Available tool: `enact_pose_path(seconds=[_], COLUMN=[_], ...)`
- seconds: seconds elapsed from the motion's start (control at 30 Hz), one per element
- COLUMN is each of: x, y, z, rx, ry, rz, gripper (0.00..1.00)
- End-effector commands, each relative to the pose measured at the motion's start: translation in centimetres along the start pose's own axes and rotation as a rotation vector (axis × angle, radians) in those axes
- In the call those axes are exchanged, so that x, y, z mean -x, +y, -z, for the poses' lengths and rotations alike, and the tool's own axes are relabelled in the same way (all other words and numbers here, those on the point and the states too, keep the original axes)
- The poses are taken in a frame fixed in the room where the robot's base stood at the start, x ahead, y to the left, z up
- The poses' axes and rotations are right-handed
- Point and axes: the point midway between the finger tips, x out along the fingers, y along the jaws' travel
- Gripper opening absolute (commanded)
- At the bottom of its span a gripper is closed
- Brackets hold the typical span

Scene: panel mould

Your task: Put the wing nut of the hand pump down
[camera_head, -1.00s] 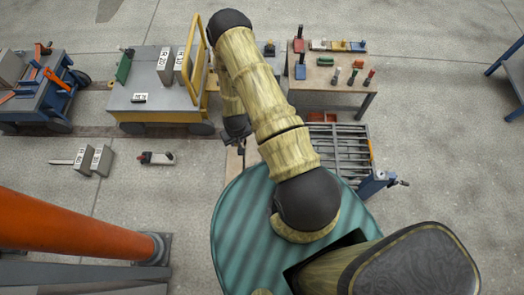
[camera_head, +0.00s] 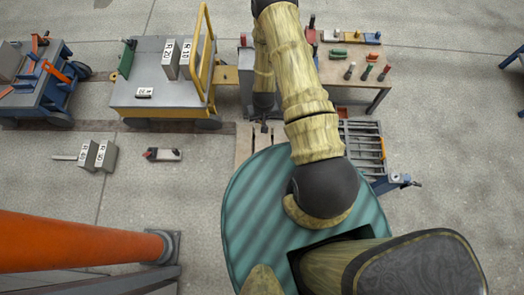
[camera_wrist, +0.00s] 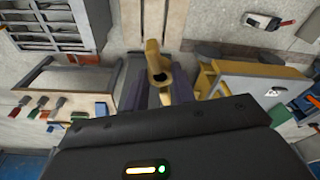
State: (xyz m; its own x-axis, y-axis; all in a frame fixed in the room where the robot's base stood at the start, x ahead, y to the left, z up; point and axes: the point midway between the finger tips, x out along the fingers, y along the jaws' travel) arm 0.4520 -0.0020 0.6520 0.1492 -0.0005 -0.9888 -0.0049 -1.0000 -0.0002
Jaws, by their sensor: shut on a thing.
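My gripper (camera_head: 264,127) hangs over the floor in front of the gap between the yellow cart and the workbench in the head view. In the wrist view its dark body fills the bottom, and a tan, brass-like piece with a dark hole (camera_wrist: 154,62), seemingly the wing nut, stands out beyond it. In the head view the piece is too small to make out. I cannot clearly identify the hand pump.
A yellow cart (camera_head: 135,98) with numbered blocks stands left of my gripper. A workbench (camera_head: 349,79) with coloured handles and small blocks stands right, partly behind my arm. A slatted grey rack (camera_head: 360,147) is near it. Loose blocks (camera_head: 97,156) lie on the left floor.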

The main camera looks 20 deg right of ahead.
Motion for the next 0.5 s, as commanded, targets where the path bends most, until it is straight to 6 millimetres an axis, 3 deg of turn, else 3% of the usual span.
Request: enact_pose_path(seconds=[0.23, 0.5], x=[-1.8, -7.0], y=[0.1, -0.2], z=[-0.2, -0.8], rx=[-0.008, -0.031], ry=[0.0, -0.001], rz=[-0.002, -0.007], gripper=[0.0, 0.0])
